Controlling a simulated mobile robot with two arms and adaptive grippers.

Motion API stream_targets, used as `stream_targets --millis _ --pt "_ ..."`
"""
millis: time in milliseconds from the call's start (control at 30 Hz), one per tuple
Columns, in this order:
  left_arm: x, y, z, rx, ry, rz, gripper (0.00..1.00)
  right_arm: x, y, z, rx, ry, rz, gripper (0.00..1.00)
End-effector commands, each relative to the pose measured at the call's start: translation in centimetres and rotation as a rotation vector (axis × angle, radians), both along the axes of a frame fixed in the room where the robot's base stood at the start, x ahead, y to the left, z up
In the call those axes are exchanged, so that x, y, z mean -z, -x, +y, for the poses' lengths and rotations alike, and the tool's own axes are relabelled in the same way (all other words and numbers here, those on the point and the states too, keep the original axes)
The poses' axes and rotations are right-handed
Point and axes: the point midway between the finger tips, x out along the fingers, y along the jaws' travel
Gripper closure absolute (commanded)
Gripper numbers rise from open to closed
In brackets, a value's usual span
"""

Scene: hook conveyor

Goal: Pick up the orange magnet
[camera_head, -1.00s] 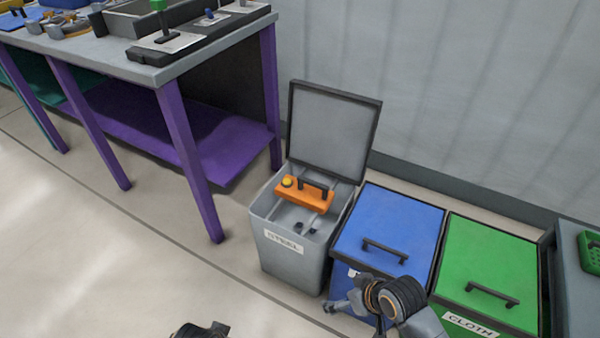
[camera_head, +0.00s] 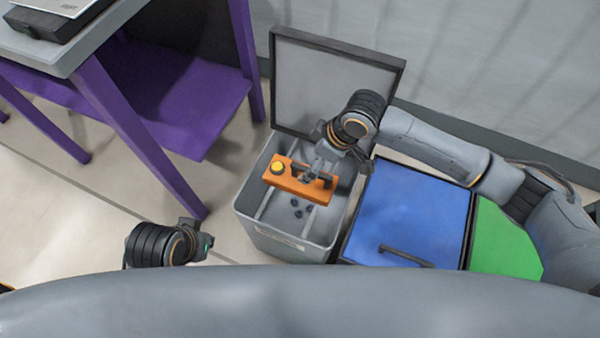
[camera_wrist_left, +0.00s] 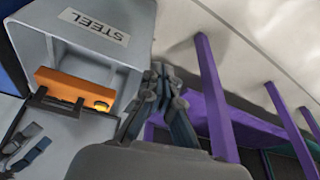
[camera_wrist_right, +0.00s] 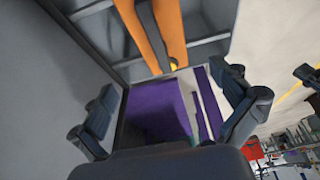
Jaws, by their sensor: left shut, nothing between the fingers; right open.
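The orange magnet (camera_head: 287,182) is a bar with a yellow round knob at its left end and a dark handle on top. It rests inside the upper part of the open grey STEEL bin (camera_head: 300,250). My right gripper (camera_head: 316,174) is open, at the handle's right side and partly covering it; I cannot tell if they touch. In the right wrist view the magnet (camera_wrist_right: 168,28) lies ahead of the spread, empty fingers (camera_wrist_right: 171,88). My left gripper (camera_head: 205,240) is shut and empty, left of the bin; it also shows in the left wrist view (camera_wrist_left: 160,75).
The bin's raised lid (camera_head: 325,85) stands behind the magnet, close to my right wrist. A closed blue bin (camera_head: 415,210) and a green one (camera_head: 505,240) stand to the right. A purple-legged table (camera_head: 140,130) is at left.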

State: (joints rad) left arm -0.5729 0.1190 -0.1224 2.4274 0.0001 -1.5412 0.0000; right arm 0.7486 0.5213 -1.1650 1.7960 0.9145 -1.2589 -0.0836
Motion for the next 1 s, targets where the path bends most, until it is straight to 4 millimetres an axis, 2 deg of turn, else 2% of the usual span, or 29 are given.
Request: stream_targets --millis 33,133,200,433,533,800,1000 --pt "0.1 0.2 0.0 0.000 0.000 -0.005 1.00 1.5 -0.1 0.5 0.000 -0.002 0.002 0.00" --pt "-0.5 0.5 0.1 -0.001 0.000 -0.009 1.00 3.3 -0.4 1.2 0.000 -0.001 0.002 0.00" --pt "0.0 0.4 0.1 -0.001 -0.001 -0.006 1.00 4.2 -0.6 1.6 0.001 -0.001 0.000 0.00" --pt "0.5 0.3 0.1 -0.001 0.000 -0.010 1.00 5.6 -0.8 2.2 -0.001 -0.001 -0.002 0.00" --pt "1.1 -0.1 0.0 0.001 0.004 -0.029 1.00 6.8 -0.8 2.7 -0.001 -0.001 -0.001 0.00" --pt "-0.4 -5.4 -1.7 0.022 0.055 -0.275 1.00 8.9 -1.0 3.6 0.001 -0.001 -0.001 0.00" --pt "-1.7 -7.6 -2.4 0.031 0.081 -0.394 1.00 9.9 -1.2 4.0 0.001 -0.001 -0.002 0.00"
